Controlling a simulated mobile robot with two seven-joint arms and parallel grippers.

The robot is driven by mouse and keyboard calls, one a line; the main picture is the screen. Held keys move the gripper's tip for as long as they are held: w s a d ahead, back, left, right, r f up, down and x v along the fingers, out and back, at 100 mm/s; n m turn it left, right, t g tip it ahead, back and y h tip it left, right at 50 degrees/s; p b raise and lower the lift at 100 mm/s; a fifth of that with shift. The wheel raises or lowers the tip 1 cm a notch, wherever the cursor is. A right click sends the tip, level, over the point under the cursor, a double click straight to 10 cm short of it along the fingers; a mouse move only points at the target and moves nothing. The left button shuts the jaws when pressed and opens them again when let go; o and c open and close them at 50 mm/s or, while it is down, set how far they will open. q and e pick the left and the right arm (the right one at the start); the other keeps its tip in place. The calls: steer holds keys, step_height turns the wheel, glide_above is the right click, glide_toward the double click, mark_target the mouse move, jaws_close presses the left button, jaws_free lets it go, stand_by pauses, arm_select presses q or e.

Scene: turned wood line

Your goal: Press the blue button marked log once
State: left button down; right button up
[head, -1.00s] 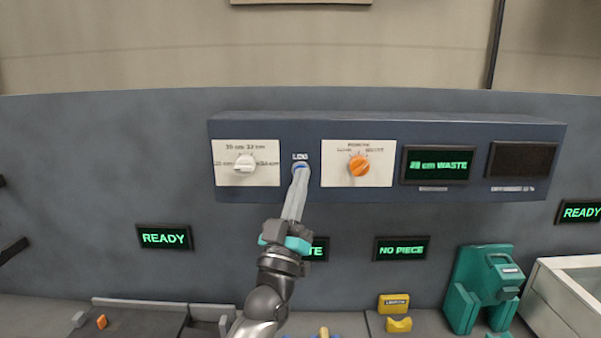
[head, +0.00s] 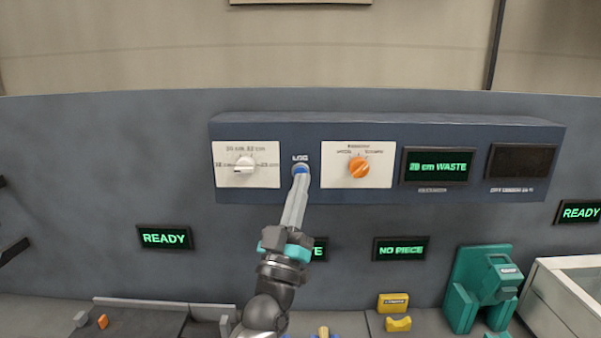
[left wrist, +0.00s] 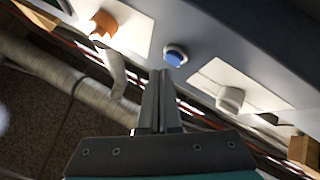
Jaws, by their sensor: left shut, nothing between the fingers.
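The blue log button (head: 300,169) sits under the LOG label on the dark blue panel (head: 450,193), between two white dial plates. It also shows as a round blue cap in the left wrist view (left wrist: 175,57). My left gripper (head: 302,178) comes up from below, fingers shut and empty, its tips just under the button. In the left wrist view the fingertips (left wrist: 160,73) appear close to the button with a small gap. In the head view the tips hide the button's lower edge. My right gripper is in neither view.
A white dial (head: 245,165) is left of the button and an orange dial (head: 359,167) right of it. A screen (head: 437,166) reads 28 cm WASTE, with a dark screen (head: 520,161) beside it. A teal fixture (head: 480,290) and yellow block (head: 393,302) stand below.

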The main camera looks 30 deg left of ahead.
arm_select(q)
steer(key=s+d, duration=0.1)
steer(key=s+p, duration=0.1)
steer(key=s, duration=0.1)
steer(key=s+d+p, duration=0.1)
steer(key=shift+s+d, duration=0.15)
steer(key=shift+d, duration=0.15)
stand_by(0.9)
